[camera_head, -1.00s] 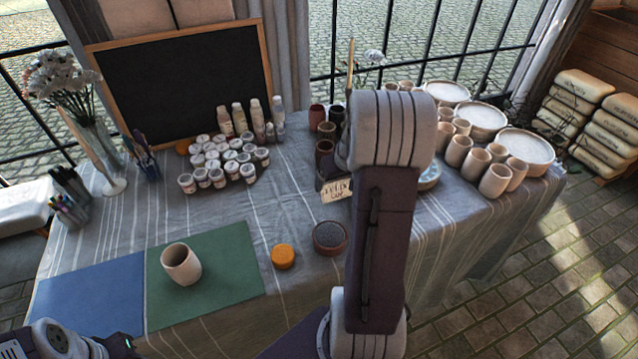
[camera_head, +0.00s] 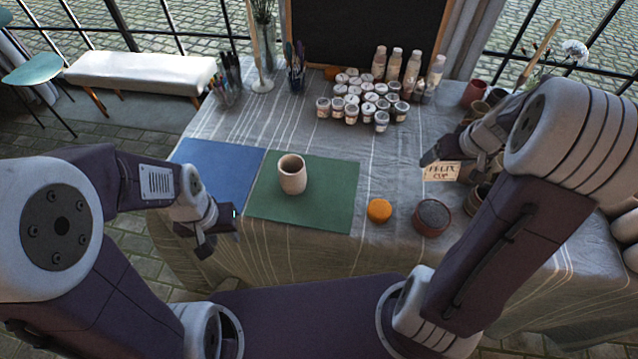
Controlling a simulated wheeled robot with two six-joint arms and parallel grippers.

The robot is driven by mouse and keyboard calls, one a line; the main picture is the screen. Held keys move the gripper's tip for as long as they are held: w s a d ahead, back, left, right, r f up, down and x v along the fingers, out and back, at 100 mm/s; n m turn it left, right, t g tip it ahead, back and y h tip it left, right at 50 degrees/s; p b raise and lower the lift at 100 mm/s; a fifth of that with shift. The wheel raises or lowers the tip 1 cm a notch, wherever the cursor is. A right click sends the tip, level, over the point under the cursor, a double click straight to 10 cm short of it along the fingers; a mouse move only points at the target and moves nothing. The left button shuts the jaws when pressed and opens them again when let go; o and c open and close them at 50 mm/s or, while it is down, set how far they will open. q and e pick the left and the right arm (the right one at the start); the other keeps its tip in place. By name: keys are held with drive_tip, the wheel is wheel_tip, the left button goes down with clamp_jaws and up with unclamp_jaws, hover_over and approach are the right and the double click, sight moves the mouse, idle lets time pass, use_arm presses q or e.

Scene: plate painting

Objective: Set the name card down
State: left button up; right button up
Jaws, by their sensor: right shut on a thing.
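The name card (camera_head: 443,172) is a small cream card with dark handwritten lettering that seems to read "HELIX CUP". It is at the right of the table. My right gripper (camera_head: 432,158) is shut on its upper edge and holds it upright, facing me. I cannot tell whether the card's lower edge touches the cloth. My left gripper (camera_head: 208,243) hangs empty at the table's front left edge, near the blue mat; its finger gap is not clear.
A plain clay cup (camera_head: 292,174) stands on the green mat (camera_head: 325,205), beside the blue mat (camera_head: 215,170). An orange sponge (camera_head: 379,210) and a round dark-topped bowl (camera_head: 432,217) lie in front of the card. Paint jars (camera_head: 352,113) stand behind; dark cups (camera_head: 474,93) are at the right.

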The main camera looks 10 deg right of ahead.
drive_tip(key=a+f+n, duration=0.1)
drive_tip(key=a+f, duration=0.1)
drive_tip(key=a, duration=0.7)
drive_tip(key=a+f, duration=0.2)
drive_tip(key=a, duration=0.7)
drive_tip(key=shift+a+f+n+y, duration=0.2)
drive_tip(key=shift+f+n+y, duration=0.15)
drive_tip(key=shift+n+y, duration=0.05)
drive_tip(key=shift+w, duration=0.15)
